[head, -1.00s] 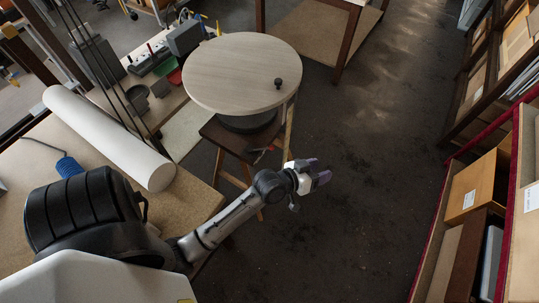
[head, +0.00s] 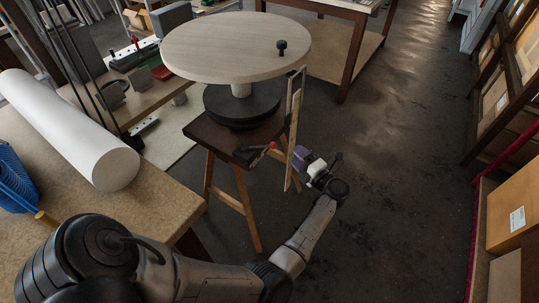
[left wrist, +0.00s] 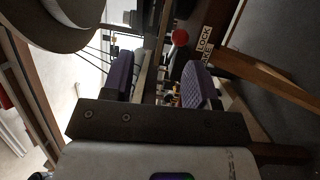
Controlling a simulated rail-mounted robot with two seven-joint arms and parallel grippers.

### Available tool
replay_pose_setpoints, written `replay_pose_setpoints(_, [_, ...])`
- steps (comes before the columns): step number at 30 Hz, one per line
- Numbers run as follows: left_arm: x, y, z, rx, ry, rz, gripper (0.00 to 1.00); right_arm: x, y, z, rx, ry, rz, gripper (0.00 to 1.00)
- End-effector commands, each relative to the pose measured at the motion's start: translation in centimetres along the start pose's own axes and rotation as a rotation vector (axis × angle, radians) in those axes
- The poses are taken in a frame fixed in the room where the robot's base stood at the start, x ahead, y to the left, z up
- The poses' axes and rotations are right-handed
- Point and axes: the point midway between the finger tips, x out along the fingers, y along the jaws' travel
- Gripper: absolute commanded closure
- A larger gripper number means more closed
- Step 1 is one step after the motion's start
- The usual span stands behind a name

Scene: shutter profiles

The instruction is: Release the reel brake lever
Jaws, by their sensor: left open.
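The brake lever (head: 262,149) is a small bar with a red tip at the front right of the dark stool top, under the round pale reel disc (head: 235,45). In the left wrist view its red knob (left wrist: 180,37) shows beyond the fingers, beside a white label (left wrist: 206,40) reading LOCK. My left gripper (head: 301,157) has purple fingers and points left at the lever, a little to its right and apart from it. In the left wrist view the gripper (left wrist: 161,82) is open, with the knob ahead between the finger lines. My right gripper is not in view.
An upright thin wooden slat (head: 294,125) stands beside the stool (head: 213,133), close to my left gripper. A white roll (head: 70,130) lies on the bench at left. Shelving with boxes (head: 515,215) stands at right. The floor between is clear.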

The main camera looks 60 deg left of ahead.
Motion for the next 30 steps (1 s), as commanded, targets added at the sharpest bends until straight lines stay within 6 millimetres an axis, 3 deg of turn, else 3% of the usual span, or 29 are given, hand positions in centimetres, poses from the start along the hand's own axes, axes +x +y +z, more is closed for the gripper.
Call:
replay_pose_setpoints(1, [-0.4,-1.4,-0.1,-0.001,0.032,-0.028,0.47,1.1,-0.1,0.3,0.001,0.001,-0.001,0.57])
replay_pose_setpoints(8, [-0.2,-2.8,-0.6,0.003,0.104,-0.079,0.47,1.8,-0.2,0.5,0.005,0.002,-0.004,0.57])
replay_pose_setpoints(24, [8.9,-3.5,-1.6,0.002,0.107,-0.077,0.47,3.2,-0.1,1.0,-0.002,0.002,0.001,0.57])
replay_pose_setpoints(30, [11.3,-3.6,-1.9,0.003,0.106,-0.077,0.47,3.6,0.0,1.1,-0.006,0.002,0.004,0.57])
